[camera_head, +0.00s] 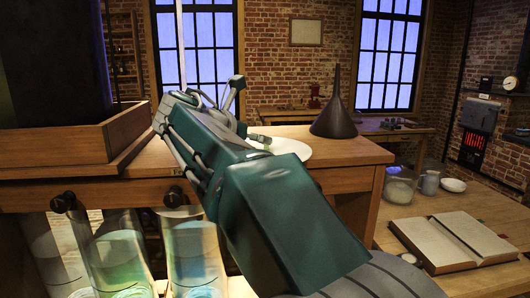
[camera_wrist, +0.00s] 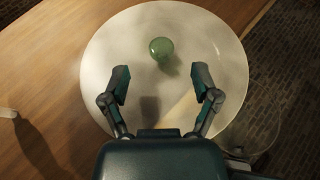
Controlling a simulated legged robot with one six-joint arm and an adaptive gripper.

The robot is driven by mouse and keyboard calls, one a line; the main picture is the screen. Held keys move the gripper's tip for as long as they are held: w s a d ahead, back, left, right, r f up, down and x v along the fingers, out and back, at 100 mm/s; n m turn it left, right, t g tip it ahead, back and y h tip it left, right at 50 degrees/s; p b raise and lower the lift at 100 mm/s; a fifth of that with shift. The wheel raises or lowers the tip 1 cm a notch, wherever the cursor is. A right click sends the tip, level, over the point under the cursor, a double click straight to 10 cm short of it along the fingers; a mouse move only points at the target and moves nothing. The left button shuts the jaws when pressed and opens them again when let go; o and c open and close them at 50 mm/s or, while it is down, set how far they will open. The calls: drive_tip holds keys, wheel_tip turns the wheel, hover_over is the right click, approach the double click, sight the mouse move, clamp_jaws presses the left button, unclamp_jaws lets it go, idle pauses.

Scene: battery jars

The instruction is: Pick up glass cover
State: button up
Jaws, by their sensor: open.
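In the wrist view, a small round green piece (camera_wrist: 160,47), glassy like a knob, shows over a large pale round disc (camera_wrist: 105,50). It looks like the knob of the glass cover, but I cannot make out the cover's clear walls. My gripper (camera_wrist: 161,80) is open. Its two fingers are spread above the disc, with the green piece ahead of them and nothing between them. In the head view, my arm hides most of this area. Only the right part of the white disc (camera_head: 290,147) shows on the wooden bench.
A dark funnel-shaped object (camera_head: 335,110) stands on the bench right of the disc. A wooden box (camera_head: 60,142) is at left. Glass jars (camera_head: 118,255) hang or stand below the bench front. An open book (camera_head: 455,240) and a glass beaker (camera_head: 399,187) are on the lower right table.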

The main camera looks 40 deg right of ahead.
drive_tip(key=x, duration=0.5)
drive_tip(key=shift+r, duration=0.15)
clamp_jaws()
